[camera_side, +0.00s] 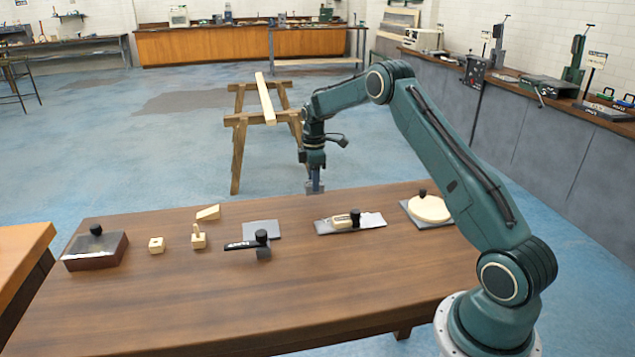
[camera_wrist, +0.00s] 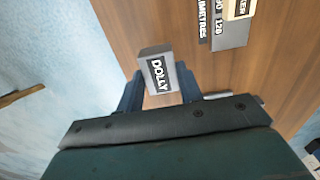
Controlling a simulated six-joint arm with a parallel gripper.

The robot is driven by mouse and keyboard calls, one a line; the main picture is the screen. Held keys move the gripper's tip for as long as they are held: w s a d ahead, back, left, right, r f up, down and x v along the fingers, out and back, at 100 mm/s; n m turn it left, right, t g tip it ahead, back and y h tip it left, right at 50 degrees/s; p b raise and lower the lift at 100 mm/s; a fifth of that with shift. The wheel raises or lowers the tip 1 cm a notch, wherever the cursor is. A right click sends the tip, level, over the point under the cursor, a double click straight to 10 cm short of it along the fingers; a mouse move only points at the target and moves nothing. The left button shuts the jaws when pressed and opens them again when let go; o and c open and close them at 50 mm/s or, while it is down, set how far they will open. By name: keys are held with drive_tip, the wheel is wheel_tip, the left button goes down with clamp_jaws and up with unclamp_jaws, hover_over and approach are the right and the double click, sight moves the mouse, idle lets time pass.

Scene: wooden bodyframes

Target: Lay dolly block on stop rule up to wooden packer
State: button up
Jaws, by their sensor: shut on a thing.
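My gripper (camera_side: 315,186) is shut on the dolly block, a small grey block (camera_wrist: 158,72) with a black DOLLY label, seen between the two fingers (camera_wrist: 160,92) in the wrist view. In the side view it is held in the air near the table's back edge, apart from the tabletop. The stop rule, a grey strip (camera_side: 372,219) on the table, lies to the right of and below my gripper. It also shows cut off at the top of the wrist view (camera_wrist: 229,36). The pale wooden packer (camera_side: 341,221) sits on the strip and shows partly in the wrist view (camera_wrist: 240,8).
On the table (camera_side: 200,290) to the left are a brown box (camera_side: 95,251) with a black knob, small wooden pieces, a wedge (camera_side: 208,212), and a grey plate (camera_side: 262,229) beside a black tool. A round pale disc (camera_side: 428,208) sits at right. The front tabletop is clear.

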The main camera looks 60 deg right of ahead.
drive_tip(key=shift+s+a+r, duration=0.3)
drive_tip(key=shift+a+r, duration=0.1)
drive_tip(key=shift+a, duration=0.15)
drive_tip(key=s+a+r, duration=0.3)
drive_tip(key=s+a, duration=0.4)
drive_tip(key=shift+s+a, duration=0.15)
drive_tip(key=shift+a, duration=0.2)
drive_tip(key=shift+f, duration=0.3)
drive_tip(key=shift+f, duration=3.15)
drive_tip(key=shift+f, duration=0.55)
drive_tip(key=shift+s+d, duration=0.3)
idle(0.9)
drive_tip(key=o, duration=1.2)
drive_tip(key=shift+c, duration=0.2)
